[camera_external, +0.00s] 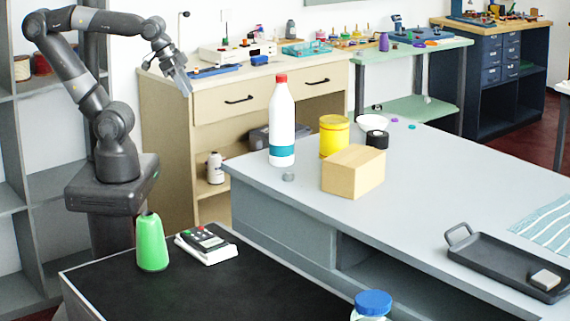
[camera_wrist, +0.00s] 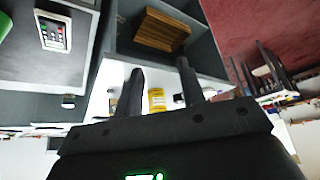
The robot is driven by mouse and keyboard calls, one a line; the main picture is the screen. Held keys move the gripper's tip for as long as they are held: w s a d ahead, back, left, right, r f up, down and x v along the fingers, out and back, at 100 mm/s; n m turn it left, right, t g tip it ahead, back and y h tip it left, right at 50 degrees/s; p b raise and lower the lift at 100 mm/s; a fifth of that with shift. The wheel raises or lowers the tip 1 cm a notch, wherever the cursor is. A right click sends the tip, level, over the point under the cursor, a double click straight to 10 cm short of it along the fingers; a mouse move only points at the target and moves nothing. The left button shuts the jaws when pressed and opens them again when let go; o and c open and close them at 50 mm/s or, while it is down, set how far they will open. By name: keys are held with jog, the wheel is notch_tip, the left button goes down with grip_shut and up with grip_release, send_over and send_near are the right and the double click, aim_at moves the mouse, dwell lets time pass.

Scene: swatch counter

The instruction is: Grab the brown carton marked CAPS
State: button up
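A plain tan-brown carton (camera_external: 353,172) stands on the grey counter in the external view, just in front of a yellow canister (camera_external: 334,136). No lettering shows on the faces I can see. My gripper (camera_external: 186,90) is raised at the upper left, well apart from the carton, pointing downward. In the wrist view my gripper (camera_wrist: 160,80) has its two dark fingers spread with nothing held between them. A yellow thing (camera_wrist: 157,100) shows beyond the gap. I cannot make out the carton for sure in the wrist view.
A white bottle (camera_external: 282,122) with a red cap stands left of the carton; a black roll (camera_external: 377,139) and white bowl (camera_external: 372,123) are behind. A dark tray (camera_external: 500,266) lies at right. The counter between carton and tray is clear. A slatted brown box (camera_wrist: 155,30) sits in a compartment.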

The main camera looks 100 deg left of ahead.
dwell(0.3)
jog(key=o, duration=1.4)
